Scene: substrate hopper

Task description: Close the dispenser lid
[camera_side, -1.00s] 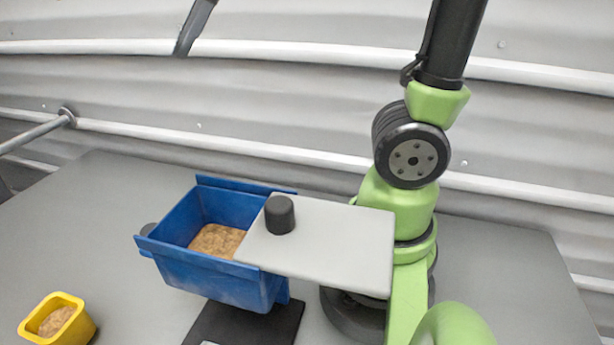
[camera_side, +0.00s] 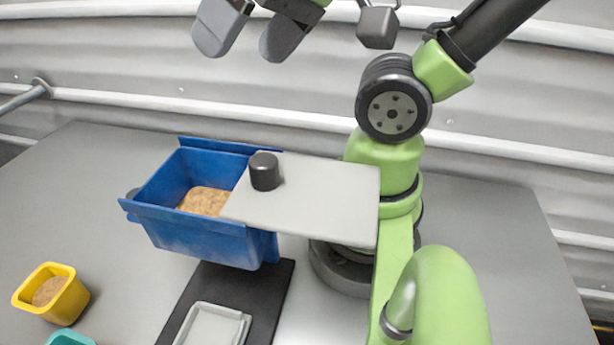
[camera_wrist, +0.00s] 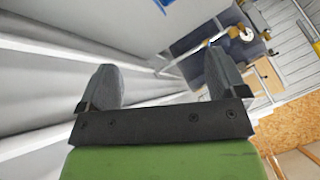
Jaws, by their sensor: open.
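The blue dispenser (camera_side: 200,240) stands on the table with brown substrate (camera_side: 205,201) showing inside. Its flat grey lid (camera_side: 315,195) lies over the right part of the top and sticks out to the right, so the left part of the opening is uncovered. A black knob (camera_side: 265,172) stands on the lid near its left end. My gripper (camera_side: 240,45) is at the top of the side view, above and apart from the dispenser, with its fingers spread and nothing between them.
A yellow cup (camera_side: 52,293) with brown material stands at the lower left, with the edge of a teal cup (camera_side: 70,338) beside it. A pale tray (camera_side: 213,325) sits on a black base (camera_side: 262,290) in front of the dispenser. The table behind the dispenser is clear.

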